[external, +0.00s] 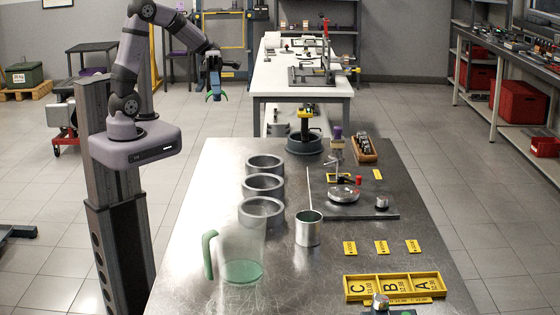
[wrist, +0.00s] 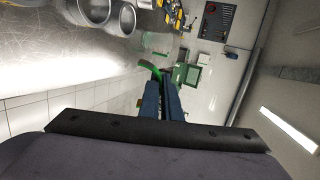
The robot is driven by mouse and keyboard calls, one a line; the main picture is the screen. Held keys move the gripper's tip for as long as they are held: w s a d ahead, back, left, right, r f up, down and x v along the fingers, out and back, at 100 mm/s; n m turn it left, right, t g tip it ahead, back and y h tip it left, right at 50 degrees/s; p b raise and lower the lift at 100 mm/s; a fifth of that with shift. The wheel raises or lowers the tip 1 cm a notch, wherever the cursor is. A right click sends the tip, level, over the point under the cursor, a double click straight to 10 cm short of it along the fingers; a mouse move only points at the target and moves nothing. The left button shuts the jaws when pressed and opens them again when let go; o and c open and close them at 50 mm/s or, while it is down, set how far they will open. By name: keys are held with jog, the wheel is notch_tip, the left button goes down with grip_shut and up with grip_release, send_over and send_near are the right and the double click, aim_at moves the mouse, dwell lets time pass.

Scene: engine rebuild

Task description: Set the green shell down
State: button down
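The green shell (wrist: 149,67) shows in the wrist view as a thin curved green strip at my fingertips. My gripper (wrist: 162,82) is nearly closed, with the strip's lower end between its two blue fingers. In the external view my gripper (external: 216,96) hangs in the air, fingers down, left of and beyond the near metal table (external: 300,170). A bit of green shows at its tips there, too small to make out. Nothing lies directly under the shell in contact with it.
Three grey rings (external: 265,161) stand in a row on the table's left half. A clear jug with green handle (external: 240,250), a metal cup (external: 308,230), a dial fixture (external: 344,194) and a yellow lettered tray (external: 396,286) stand nearby. Bare metal lies between.

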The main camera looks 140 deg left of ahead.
notch_tip(320, 180, up, 3)
jog(key=shift+r, duration=0.2)
jog(key=shift+d+r, duration=0.2)
jog(key=shift+d, duration=0.1)
jog(key=s+d+f+m+g+h, duration=0.2)
jog(key=d+f+m+g+h, duration=0.3)
jog(key=d+f, duration=0.15)
jog(key=s+d+f+m+g+y, duration=0.1)
jog(key=s+d+f+m+g, duration=0.15)
jog(key=s+m+g, duration=0.4)
jog(key=s+d+f+m+g+y, duration=0.1)
jog(key=s+f+m+g, duration=0.3)
jog(key=m+g, duration=0.55)
jog(key=w+a+r+m+g+y, duration=0.25)
jog(key=a+m+y, duration=0.25)
jog(key=m+y, duration=0.45)
jog(key=w+a+r+m+g+y, duration=0.1)
jog(key=w+a+m+y, duration=0.35)
jog(key=y, duration=0.75)
notch_tip(320, 180, up, 10)
jog(key=m+t+y, duration=0.2)
jog(key=m+t, duration=2)
jog(key=t, duration=0.4)
send_over(211, 214)
jog(key=shift+d+f+p, duration=0.1)
jog(key=shift+f+p, duration=1.3)
jog(key=shift+f, duration=12.7)
